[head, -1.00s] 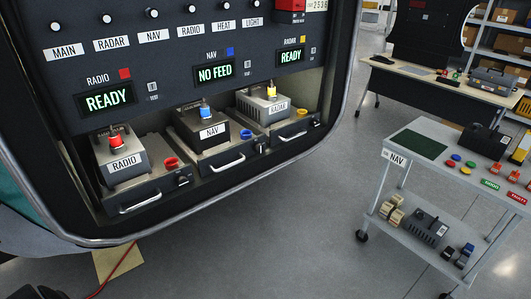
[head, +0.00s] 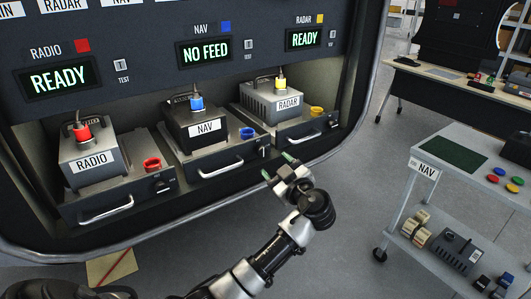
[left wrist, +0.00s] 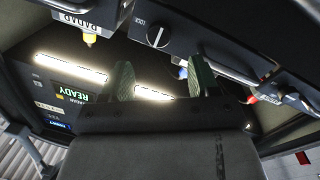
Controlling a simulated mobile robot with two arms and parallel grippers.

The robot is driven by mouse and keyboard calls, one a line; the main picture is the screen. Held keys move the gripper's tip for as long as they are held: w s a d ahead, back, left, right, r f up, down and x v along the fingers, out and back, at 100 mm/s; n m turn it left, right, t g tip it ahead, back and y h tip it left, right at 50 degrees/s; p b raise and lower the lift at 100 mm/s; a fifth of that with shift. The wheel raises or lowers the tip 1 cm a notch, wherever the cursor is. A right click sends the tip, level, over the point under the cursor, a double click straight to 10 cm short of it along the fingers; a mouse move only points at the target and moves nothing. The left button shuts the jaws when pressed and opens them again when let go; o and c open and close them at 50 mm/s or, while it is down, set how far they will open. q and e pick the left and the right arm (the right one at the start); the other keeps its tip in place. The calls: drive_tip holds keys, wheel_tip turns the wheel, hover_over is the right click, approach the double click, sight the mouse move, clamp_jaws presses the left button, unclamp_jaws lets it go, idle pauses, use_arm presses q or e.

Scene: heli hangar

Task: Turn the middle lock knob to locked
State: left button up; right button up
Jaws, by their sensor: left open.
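The middle lock knob (head: 263,151) is on the front of the NAV tray (head: 224,157), right of its handle and partly seen near my gripper. In the left wrist view a dark round knob (left wrist: 157,36) with a pale pointer line sits beside the word LOCK. My left gripper (head: 277,166) is open and empty, just in front of and below the knob. Its two greenish fingers also show apart in the left wrist view (left wrist: 161,80), with the knob beyond their tips. My right gripper is not in view.
The RADIO tray (head: 115,203) is left and the RADAR tray (head: 303,133) right, each with a protruding handle. The NAV handle (head: 222,168) is close to my gripper. The NAV screen (head: 205,51) reads NO FEED. A cart (head: 411,185) stands at right, with open floor between.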

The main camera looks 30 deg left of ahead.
sight(263, 153)
use_arm(q)
drive_tip(key=p+x, duration=0.1)
drive_tip(key=x, duration=0.6)
drive_tip(key=shift+w+f, duration=0.1)
drive_tip(key=shift+w, duration=0.05)
drive_tip(key=c, duration=0.9)
